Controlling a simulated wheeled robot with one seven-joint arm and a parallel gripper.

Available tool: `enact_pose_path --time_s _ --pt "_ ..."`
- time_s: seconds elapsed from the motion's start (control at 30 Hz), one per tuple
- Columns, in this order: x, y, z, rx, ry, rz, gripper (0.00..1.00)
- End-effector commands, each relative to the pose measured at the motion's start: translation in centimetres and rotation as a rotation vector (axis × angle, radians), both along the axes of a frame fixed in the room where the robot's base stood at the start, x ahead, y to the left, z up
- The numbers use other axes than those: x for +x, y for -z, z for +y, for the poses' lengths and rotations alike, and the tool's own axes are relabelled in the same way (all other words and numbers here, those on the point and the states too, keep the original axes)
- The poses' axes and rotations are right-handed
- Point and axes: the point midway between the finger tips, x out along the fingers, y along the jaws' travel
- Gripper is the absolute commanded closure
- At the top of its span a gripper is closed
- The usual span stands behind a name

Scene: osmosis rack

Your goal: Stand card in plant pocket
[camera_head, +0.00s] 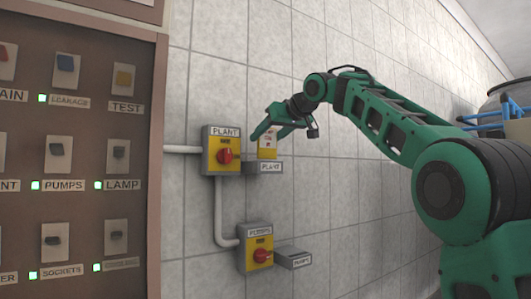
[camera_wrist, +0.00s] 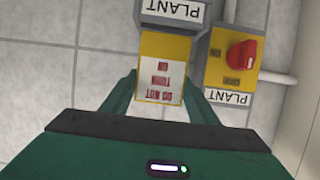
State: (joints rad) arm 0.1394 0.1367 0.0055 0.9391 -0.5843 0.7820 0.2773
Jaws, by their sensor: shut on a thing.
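A yellow card with a white panel and red lettering (camera_wrist: 163,75) is between the fingers of my gripper (camera_wrist: 160,100) in the wrist view. My gripper is shut on the card, one green finger at each side. The card also shows in the head view (camera_head: 268,143), just above the grey pocket labelled PLANT (camera_head: 264,168). In the wrist view the card's far edge is close to the plant pocket (camera_wrist: 175,11). I cannot tell whether the card's edge is inside the pocket.
A yellow PLANT switch box with a red knob (camera_head: 223,152) is beside the pocket. Below are a PUMPS switch box (camera_head: 256,248) and its pocket (camera_head: 295,259). A brown switch panel (camera_head: 85,170) is at the left. The tiled wall right of the pocket is clear.

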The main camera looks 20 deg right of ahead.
Motion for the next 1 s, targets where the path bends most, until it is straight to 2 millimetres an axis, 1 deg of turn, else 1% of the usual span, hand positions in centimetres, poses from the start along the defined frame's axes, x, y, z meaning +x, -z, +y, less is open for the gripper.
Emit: enact_pose_path --time_s 0.07,0.3,0.43,0.83,0.87,0.9,0.93,1.0 --pt "-0.1 0.2 0.1 0.000 -0.001 -0.001 0.80" --pt "-0.1 2.5 0.1 0.001 -0.002 0.001 0.80" --pt "-0.1 3.3 0.1 0.001 -0.001 -0.001 0.80" --pt "-0.1 3.7 0.1 -0.001 0.000 -0.001 0.80" --pt "-0.1 3.7 0.1 -0.001 -0.001 -0.002 0.41" --pt "-0.1 3.7 0.1 -0.001 -0.001 -0.002 0.32" --pt "-0.1 3.7 0.1 -0.001 -0.001 -0.002 0.27" --pt "-0.1 3.7 0.2 0.000 -0.001 -0.001 0.27"
